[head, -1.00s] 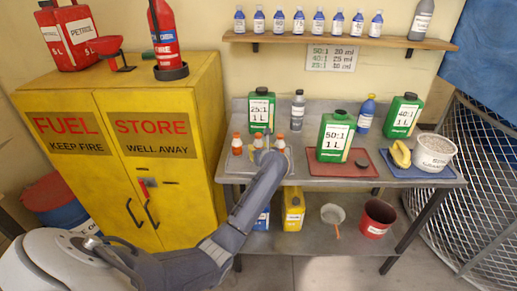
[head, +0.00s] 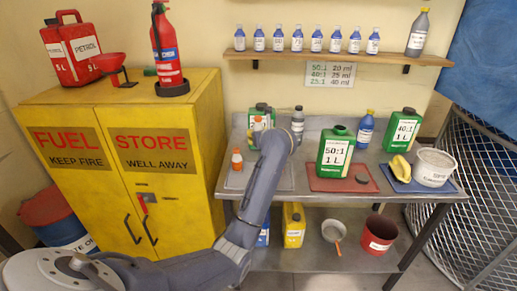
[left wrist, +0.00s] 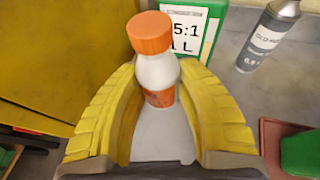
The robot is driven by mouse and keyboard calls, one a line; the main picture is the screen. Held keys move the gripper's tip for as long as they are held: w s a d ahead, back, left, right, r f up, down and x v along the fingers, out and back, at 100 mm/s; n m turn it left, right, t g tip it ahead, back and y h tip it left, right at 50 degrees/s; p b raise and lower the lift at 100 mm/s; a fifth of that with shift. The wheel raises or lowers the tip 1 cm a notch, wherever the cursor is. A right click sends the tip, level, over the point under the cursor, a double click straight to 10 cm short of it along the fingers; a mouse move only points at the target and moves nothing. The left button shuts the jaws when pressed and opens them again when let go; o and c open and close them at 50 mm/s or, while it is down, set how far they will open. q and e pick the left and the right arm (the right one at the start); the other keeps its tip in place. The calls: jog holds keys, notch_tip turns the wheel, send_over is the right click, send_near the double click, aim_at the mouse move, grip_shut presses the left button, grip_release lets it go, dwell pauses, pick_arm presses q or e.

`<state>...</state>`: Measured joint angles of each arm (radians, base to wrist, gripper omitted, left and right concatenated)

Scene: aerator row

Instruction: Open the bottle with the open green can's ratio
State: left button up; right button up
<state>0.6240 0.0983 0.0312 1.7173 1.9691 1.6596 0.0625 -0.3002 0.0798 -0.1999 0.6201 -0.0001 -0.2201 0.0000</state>
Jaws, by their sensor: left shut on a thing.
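The 50:1 green can (head: 335,155) stands on a red tray (head: 320,186), with a dark disc like a cap (head: 361,179) lying beside it. My left gripper (left wrist: 158,88) is shut on a white bottle (left wrist: 157,72) with an orange cap and orange label. The bottle's lettering cannot be read, and I cannot tell whether its base is off the surface. My right gripper is not in view.
The 25:1 green can (left wrist: 190,30) stands just behind the held bottle, with a grey bottle (head: 298,124) to its right. The 40:1 can (head: 402,130), a blue bottle (head: 365,130) and a white tub (head: 433,168) stand at right. A yellow cabinet (head: 200,120) borders the left.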

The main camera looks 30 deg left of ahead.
aim_at(259, 122)
pick_arm(q)
jog(key=shift+r, duration=2.75)
jog(key=o, duration=0.6)
grip_shut()
